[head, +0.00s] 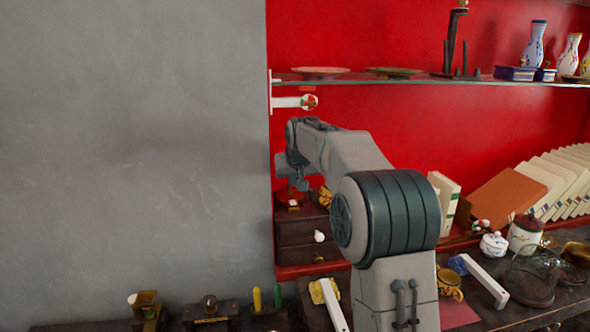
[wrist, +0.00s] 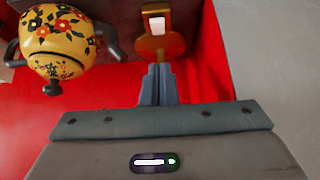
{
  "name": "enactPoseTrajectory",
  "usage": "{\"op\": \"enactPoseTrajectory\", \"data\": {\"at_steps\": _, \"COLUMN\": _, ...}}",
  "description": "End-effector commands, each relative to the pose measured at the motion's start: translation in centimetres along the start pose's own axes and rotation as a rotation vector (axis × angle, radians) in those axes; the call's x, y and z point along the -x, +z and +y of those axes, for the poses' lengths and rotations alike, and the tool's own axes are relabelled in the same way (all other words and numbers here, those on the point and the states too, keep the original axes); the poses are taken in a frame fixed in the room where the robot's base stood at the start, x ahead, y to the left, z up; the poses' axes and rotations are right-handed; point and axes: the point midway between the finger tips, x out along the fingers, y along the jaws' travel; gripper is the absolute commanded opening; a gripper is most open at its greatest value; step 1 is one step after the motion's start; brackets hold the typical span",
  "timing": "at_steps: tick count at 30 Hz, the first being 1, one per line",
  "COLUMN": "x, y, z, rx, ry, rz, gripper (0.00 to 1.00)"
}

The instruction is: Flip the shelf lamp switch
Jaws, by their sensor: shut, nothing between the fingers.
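The switch is a brass-coloured piece (wrist: 160,47) with a pale rectangular part (wrist: 157,25), at the top middle of the wrist view. In the head view a small brass-coloured piece (head: 292,202), which looks like the same switch, sits on top of the dark drawer box. My gripper (wrist: 158,70) is shut and empty, its fingertips pointing at the lower edge of the brass piece. I cannot tell whether they touch it. In the head view my gripper (head: 301,183) shows small just above the drawer box, partly hidden by my arm.
A yellow floral teapot (wrist: 57,38) stands close left of the switch in the wrist view. The dark drawer box (head: 300,235) is below. A glass shelf (head: 430,81) with plates and vases runs above. The grey wall (head: 130,150) at left is bare.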

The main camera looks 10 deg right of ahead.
Motion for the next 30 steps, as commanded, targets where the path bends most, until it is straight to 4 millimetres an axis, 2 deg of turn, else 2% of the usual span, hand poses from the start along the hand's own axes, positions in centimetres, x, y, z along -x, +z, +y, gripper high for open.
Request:
{"op": "enactPoseTrajectory", "data": {"at_steps": 2, "x": -1.6, "y": 0.0, "z": 0.0, "rx": 0.000, "ry": 0.000, "rz": -0.003, "gripper": 0.00}}
{"op": "enactPoseTrajectory", "data": {"at_steps": 9, "x": -3.5, "y": 2.3, "z": 0.0, "rx": 0.000, "ry": 0.000, "rz": -0.001, "gripper": 0.00}}
{"op": "enactPoseTrajectory", "data": {"at_steps": 24, "x": -4.1, "y": 2.9, "z": 0.0, "rx": 0.000, "ry": 0.000, "rz": 0.001, "gripper": 0.00}}
{"op": "enactPoseTrajectory", "data": {"at_steps": 30, "x": -4.7, "y": 3.5, "z": 1.5, "rx": -0.016, "ry": 0.013, "rz": 0.035, "gripper": 0.00}}
